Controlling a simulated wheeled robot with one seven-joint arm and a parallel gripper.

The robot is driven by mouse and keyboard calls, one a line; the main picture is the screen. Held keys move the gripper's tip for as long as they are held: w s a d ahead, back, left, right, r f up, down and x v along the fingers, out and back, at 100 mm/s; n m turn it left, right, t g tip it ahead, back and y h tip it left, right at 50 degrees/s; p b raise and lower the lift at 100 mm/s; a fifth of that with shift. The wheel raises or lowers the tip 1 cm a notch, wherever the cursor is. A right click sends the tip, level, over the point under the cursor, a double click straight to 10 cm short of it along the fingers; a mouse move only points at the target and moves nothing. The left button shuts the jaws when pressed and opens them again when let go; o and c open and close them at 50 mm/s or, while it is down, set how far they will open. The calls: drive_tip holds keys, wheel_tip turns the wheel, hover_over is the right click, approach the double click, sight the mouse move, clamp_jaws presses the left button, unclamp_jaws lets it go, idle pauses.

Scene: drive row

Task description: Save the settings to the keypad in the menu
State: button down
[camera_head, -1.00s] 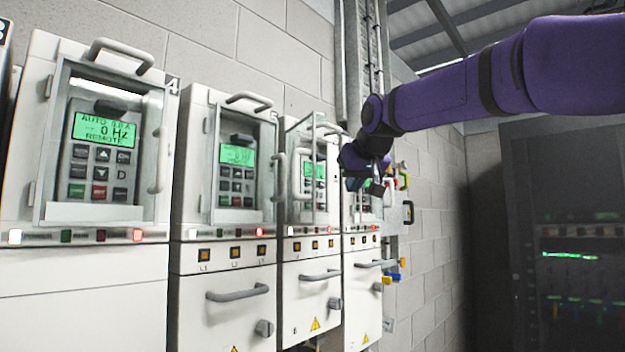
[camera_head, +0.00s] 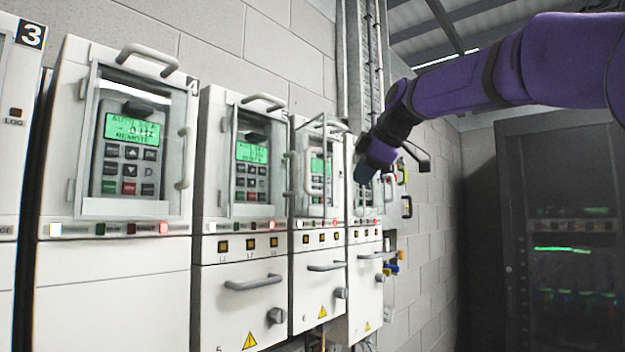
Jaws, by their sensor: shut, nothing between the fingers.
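My gripper (camera_head: 364,174) is at the end of my purple arm, in front of the keypad area of the farthest drive (camera_head: 368,240) in the row. Its fingertips are small and dark here, and I cannot tell whether they touch anything. The gripper is shut and empty. It hides most of that drive's keypad (camera_head: 362,197); only its lower part shows. Nearer keypads with lit green displays show on drive 4 (camera_head: 131,128), the drive beside it (camera_head: 252,153) and the one after that (camera_head: 320,167). The display text is too blurred to read surely.
Grey handles stick out from the drive fronts, such as the one on drive 4 (camera_head: 147,58). A framed cover (camera_head: 309,172) stands out left of my gripper. A dark cabinet (camera_head: 560,230) stands at the right. The space before the block wall (camera_head: 435,240) looks free.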

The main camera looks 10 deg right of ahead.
drive_tip(key=shift+s+a+n, duration=0.1)
drive_tip(key=shift+s+n, duration=0.1)
drive_tip(key=shift+n, duration=0.5)
drive_tip(key=shift+w+a, duration=0.1)
drive_tip(key=w+a, duration=0.5)
drive_tip(key=w, duration=0.2)
idle(2.2)
drive_tip(key=shift+w+a, duration=0.25)
drive_tip(key=shift+w, duration=0.05)
drive_tip(key=shift+w+a, duration=0.35)
drive_tip(key=shift+w, duration=0.05)
idle(1.3)
drive_tip(key=shift+s+d, duration=0.1)
drive_tip(key=shift+s+d+f, duration=0.1)
drive_tip(key=shift+s+d, duration=0.25)
drive_tip(key=shift+s, duration=0.1)
